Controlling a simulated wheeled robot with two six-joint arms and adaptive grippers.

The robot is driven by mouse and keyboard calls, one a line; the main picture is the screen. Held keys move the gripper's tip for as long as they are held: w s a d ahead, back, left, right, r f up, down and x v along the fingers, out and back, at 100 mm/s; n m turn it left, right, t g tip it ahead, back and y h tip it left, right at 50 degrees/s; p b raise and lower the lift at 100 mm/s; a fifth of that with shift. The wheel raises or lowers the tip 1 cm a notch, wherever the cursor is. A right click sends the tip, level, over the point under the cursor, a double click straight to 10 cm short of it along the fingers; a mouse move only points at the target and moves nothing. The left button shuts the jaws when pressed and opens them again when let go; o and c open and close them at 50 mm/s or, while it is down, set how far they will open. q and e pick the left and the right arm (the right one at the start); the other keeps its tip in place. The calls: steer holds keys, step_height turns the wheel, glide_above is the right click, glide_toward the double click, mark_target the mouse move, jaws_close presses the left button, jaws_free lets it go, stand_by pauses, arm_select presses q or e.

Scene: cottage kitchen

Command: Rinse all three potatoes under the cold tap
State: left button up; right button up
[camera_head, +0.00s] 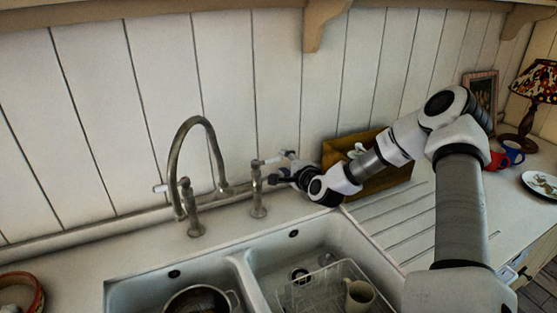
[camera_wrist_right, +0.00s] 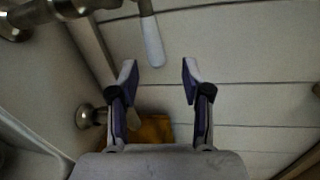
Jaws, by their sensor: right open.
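The curved metal tap (camera_head: 200,130) rises behind the double sink, with a valve pillar on each side. My right gripper (camera_head: 283,167) is at the right valve pillar (camera_head: 258,195), close to its lever (camera_head: 268,160). In the right wrist view my right gripper (camera_wrist_right: 160,72) is open, its fingers apart with nothing between them. A white lever (camera_wrist_right: 152,40) shows just beyond the fingertips, apart from them. A pot (camera_head: 232,297) stands in the left basin with something brown inside, and I cannot tell whether it is potatoes. My left gripper is out of view. No water shows.
The right basin holds a wire rack (camera_head: 300,292) with a cream mug (camera_head: 359,294). A wooden box (camera_head: 385,183) stands behind the draining board, close to my right arm. A red-rimmed bowl (camera_head: 38,292) is at the left edge. Mugs, a plate (camera_head: 541,185) and a lamp are at right.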

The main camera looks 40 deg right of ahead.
mark_target(280, 160)
steer(key=x, duration=0.2)
steer(key=f+x, duration=0.1)
steer(key=x, duration=0.2)
steer(key=shift+w, duration=0.1)
steer(key=shift+s+a+r, duration=0.1)
steer(key=shift+s+r, duration=0.15)
steer(key=shift+r, duration=0.05)
steer(key=shift+s+r, duration=0.1)
steer(key=shift+s, duration=0.1)
steer(key=shift+c, duration=0.7)
jaws_close()
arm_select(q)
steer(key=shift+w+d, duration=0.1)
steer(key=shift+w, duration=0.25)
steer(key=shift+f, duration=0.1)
